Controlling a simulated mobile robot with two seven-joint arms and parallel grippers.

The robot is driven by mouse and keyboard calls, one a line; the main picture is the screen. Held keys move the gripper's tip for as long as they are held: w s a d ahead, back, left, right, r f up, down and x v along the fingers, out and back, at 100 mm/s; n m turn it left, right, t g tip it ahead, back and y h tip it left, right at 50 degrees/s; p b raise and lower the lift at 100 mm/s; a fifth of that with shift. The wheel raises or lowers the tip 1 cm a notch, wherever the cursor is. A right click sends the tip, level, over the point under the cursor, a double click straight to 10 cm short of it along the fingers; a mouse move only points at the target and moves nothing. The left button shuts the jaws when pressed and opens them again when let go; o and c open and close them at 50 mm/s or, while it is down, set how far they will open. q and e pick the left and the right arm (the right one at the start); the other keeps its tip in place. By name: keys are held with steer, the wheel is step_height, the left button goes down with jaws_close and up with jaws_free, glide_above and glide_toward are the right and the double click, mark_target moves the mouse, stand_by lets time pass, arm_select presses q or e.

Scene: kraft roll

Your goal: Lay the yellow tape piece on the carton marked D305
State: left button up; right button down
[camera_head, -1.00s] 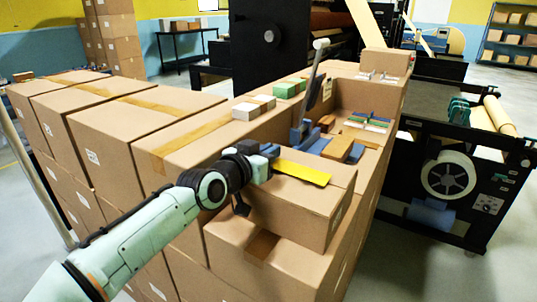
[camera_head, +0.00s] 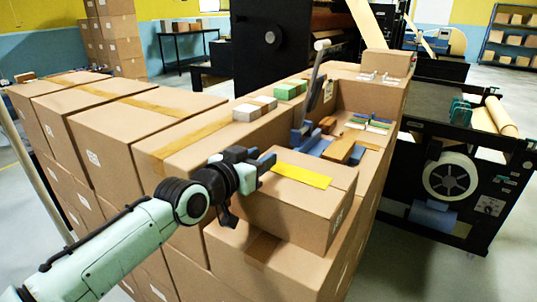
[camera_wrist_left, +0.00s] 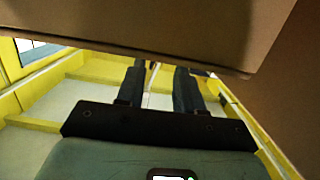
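The yellow tape piece (camera_head: 302,175) lies flat on top of a front brown carton (camera_head: 290,207) in the head view. A small label shows on that carton's right side, but I cannot read its marking. My left gripper (camera_head: 263,161) is just left of the tape, beside the carton's top left edge, and looks apart from the tape. In the left wrist view its two dark fingers (camera_wrist_left: 160,80) stand apart with nothing held between them. A carton surface (camera_wrist_left: 190,25) fills the top of that view; the tape does not show there. My right gripper is not in view.
Behind the carton are blue and orange-brown pieces (camera_head: 343,148), a grey upright handle with a white knob (camera_head: 320,46), and small green and white blocks (camera_head: 285,91). Rows of cartons (camera_head: 135,122) stand left. A black roll machine (camera_head: 450,175) stands right.

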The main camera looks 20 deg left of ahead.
arm_select(q)
steer(key=b+v, duration=0.1)
steer(key=v, duration=0.7)
steer(key=shift+d, duration=0.1)
